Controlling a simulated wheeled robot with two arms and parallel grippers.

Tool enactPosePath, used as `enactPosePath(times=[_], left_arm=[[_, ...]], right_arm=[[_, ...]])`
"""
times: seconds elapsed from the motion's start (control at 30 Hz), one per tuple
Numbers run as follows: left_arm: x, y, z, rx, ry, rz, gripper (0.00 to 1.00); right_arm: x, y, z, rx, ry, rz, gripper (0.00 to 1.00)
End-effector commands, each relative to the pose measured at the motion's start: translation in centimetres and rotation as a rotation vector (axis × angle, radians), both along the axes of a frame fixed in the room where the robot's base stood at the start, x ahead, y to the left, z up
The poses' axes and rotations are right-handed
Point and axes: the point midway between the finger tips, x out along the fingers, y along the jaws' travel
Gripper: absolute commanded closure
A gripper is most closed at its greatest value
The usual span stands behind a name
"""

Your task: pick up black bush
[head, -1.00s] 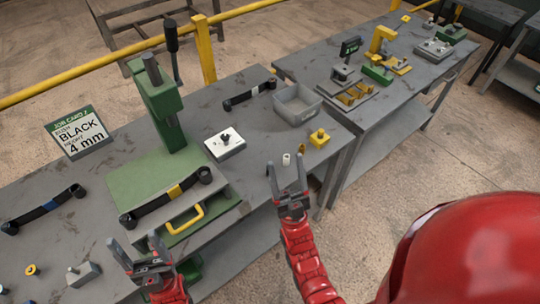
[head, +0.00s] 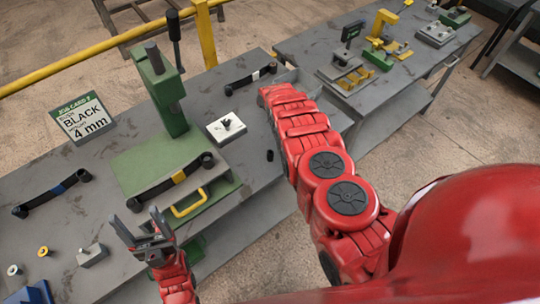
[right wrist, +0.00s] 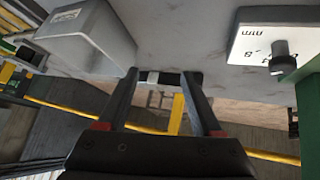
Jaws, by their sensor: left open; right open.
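The black bush (head: 270,156) is a small dark cylinder standing on the grey bench, just left of my right arm in the head view. I cannot make it out in the right wrist view. My right gripper (right wrist: 160,75) is open, with nothing between its fingers that I can tell is held. In the head view it is hidden behind the red arm. My left gripper (head: 139,221) is open and empty, in front of the green press stand and far from the bush. The job card (head: 83,118) reads BLACK and 4 mm.
A white plate with a black knob (head: 226,128) lies left of the bush. The green press (head: 163,95) stands further left. A black strip with a white band (head: 251,77) lies at the back. A grey bin (right wrist: 88,40) shows in the right wrist view, beside my fingers.

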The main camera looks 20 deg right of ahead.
Motion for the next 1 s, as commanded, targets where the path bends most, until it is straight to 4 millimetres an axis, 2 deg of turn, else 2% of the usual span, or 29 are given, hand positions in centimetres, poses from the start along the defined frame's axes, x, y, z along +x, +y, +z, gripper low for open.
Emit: enactPosePath(times=[0.07,0.2,0.3,0.4,0.53,0.63,1.0], left_arm=[[0.0,0.0,0.0,0.000,0.000,0.000,0.26],[0.0,0.0,0.0,0.000,0.000,0.000,0.26],[0.0,0.0,0.0,0.000,0.000,0.000,0.26],[0.0,0.0,0.0,0.000,0.000,0.000,0.26],[0.0,0.0,-0.5,0.000,0.000,0.000,0.26],[0.0,0.0,-1.7,0.000,0.000,0.000,0.26],[0.0,0.0,-8.7,0.000,0.000,0.000,0.26]], right_arm=[[-2.6,0.6,1.3,0.032,0.165,-0.020,0.33],[-9.2,2.4,3.1,0.088,0.441,-0.031,0.33],[-12.9,3.7,4.7,0.117,0.576,-0.025,0.33],[-15.5,4.6,5.8,0.134,0.663,-0.018,0.33],[-16.8,5.0,5.9,0.143,0.706,-0.015,0.33],[-16.9,4.9,4.8,0.143,0.710,-0.016,0.33],[-16.7,4.8,-2.4,0.142,0.705,-0.016,0.33]])
